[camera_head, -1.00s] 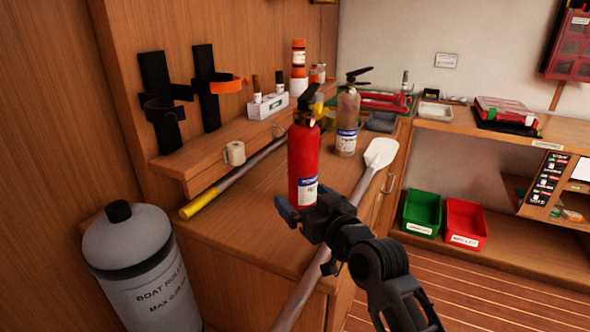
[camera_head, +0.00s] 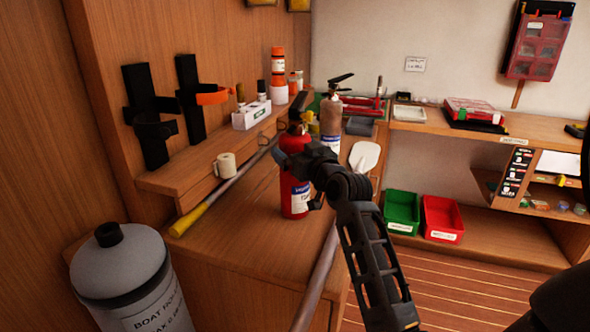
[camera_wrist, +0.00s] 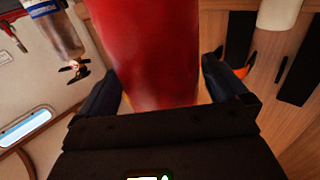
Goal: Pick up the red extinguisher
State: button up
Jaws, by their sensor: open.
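The red extinguisher (camera_head: 293,198) stands upright on the wooden counter, with a dark handle on top and a white-blue label. My gripper (camera_head: 298,167) is at its upper body in the head view, hiding part of it. In the wrist view the red extinguisher (camera_wrist: 150,50) fills the middle, between the two dark fingers of my gripper (camera_wrist: 160,95). The fingers are open, one on each side of the body. I cannot tell whether either finger touches it.
A grey-brown extinguisher (camera_head: 331,116) stands behind. A yellow-ended pole (camera_head: 215,201) and a white-bladed paddle (camera_head: 364,157) lie on the counter. A mug (camera_head: 224,165) sits on the ledge at left. A grey cylinder (camera_head: 125,268) stands front left. Green (camera_head: 401,211) and red bins (camera_head: 442,218) are right.

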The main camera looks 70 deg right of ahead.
jog(key=shift+w+d, duration=0.4)
jog(key=shift+w, duration=0.1)
jog(key=shift+c, duration=0.5)
jog(key=c, duration=1.6)
jog(key=shift+r, duration=0.2)
jog(key=shift+c, duration=0.6)
jog(key=shift+r, duration=0.1)
